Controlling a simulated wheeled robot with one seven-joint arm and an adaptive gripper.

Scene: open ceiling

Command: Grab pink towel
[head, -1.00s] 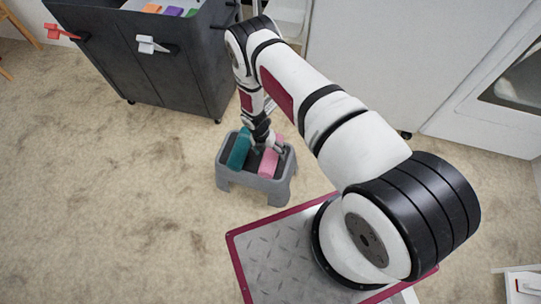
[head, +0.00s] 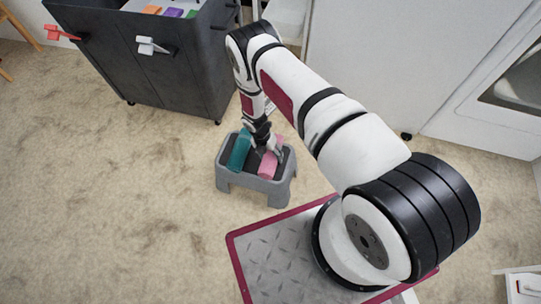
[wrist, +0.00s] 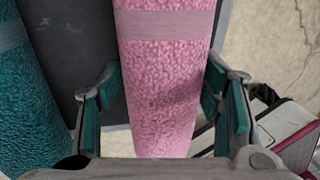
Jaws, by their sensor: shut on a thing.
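The pink towel (head: 267,167) is rolled up and lies on the grey step stool (head: 258,184), beside a rolled teal towel (head: 239,151). My gripper (head: 268,151) is over the pink towel and shut on it. In the wrist view the pink towel (wrist: 162,100) runs between the two fingers, one at each side, with a smooth band across its upper part. The teal towel (wrist: 28,100) lies to the left, outside the fingers. My gripper hides part of the pink towel in the head view.
A dark cabinet (head: 165,60) on casters stands behind at the left, with red and white clip-like items on its edge. A white cabinet (head: 370,60) stands behind at the right. The carpet (head: 120,190) left of the stool is clear.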

